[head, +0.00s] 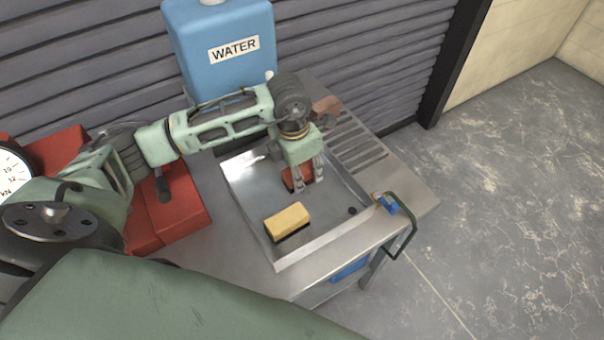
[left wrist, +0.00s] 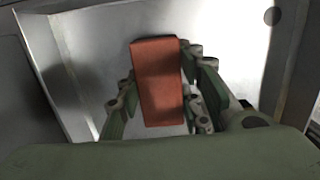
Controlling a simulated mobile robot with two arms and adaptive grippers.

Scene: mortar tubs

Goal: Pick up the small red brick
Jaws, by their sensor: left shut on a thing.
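The small red brick (head: 290,181) is at the metal tray (head: 255,214), between the fingers of my left gripper (head: 308,186). In the left wrist view the brick (left wrist: 157,85) is a plain red-orange block, and my left gripper's fingers (left wrist: 158,104) close on its two long sides. My left gripper is shut on the brick and points down over the tray. I cannot tell whether the brick touches the tray floor. My right gripper is not in view.
A yellow sponge with a dark base (head: 287,220) lies in the tray's near part. A blue WATER tank (head: 222,50) stands behind.

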